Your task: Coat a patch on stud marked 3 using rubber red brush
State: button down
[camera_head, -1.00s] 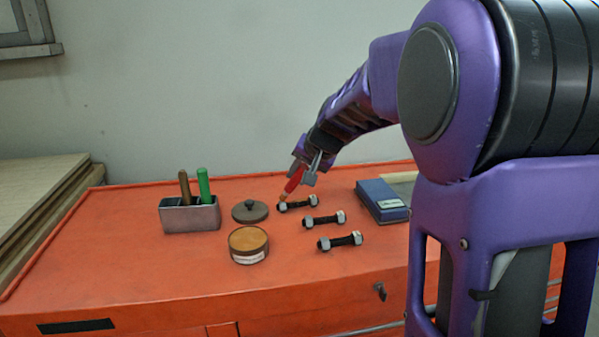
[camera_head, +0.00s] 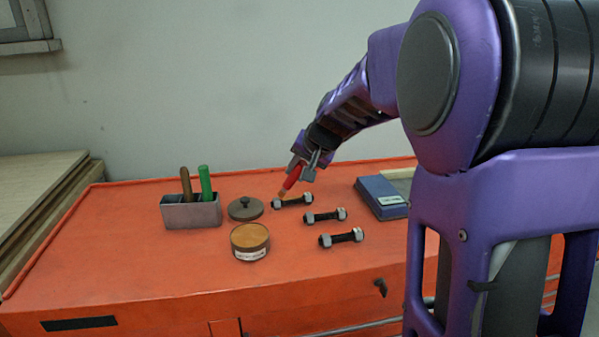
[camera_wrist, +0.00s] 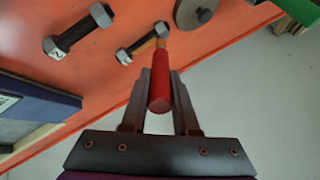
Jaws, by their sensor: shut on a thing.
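My gripper (camera_head: 308,168) is shut on the red brush (camera_head: 291,178) and holds it tilted, bristle tip down. It also shows in the wrist view (camera_wrist: 160,90). The tip is at or just above the rearmost stud (camera_head: 292,201), near its left end; I cannot tell whether they touch. No number is readable on that stud. A middle stud (camera_head: 325,216) and a front stud (camera_head: 341,239) lie nearer. In the wrist view another stud (camera_wrist: 78,32) bears a 2. The round pot (camera_head: 250,242) stands open with brownish contents, its knobbed lid (camera_head: 245,209) beside it.
A grey holder (camera_head: 192,212) with a brown handle (camera_head: 186,184) and a green handle (camera_head: 205,180) stands left. A blue box (camera_head: 381,196) lies right of the studs. The orange bench top (camera_head: 130,250) is clear at front left.

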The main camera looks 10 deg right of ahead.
jog(key=r, duration=0.1)
jog(key=r+p, duration=0.1)
jog(key=shift+w+d+r, duration=0.1)
jog(key=shift+d+r, duration=0.25)
jog(key=shift+r, duration=0.05)
jog(key=shift+r+p, duration=1.4)
jog(key=shift+r, duration=0.9)
jog(key=shift+f, duration=0.1)
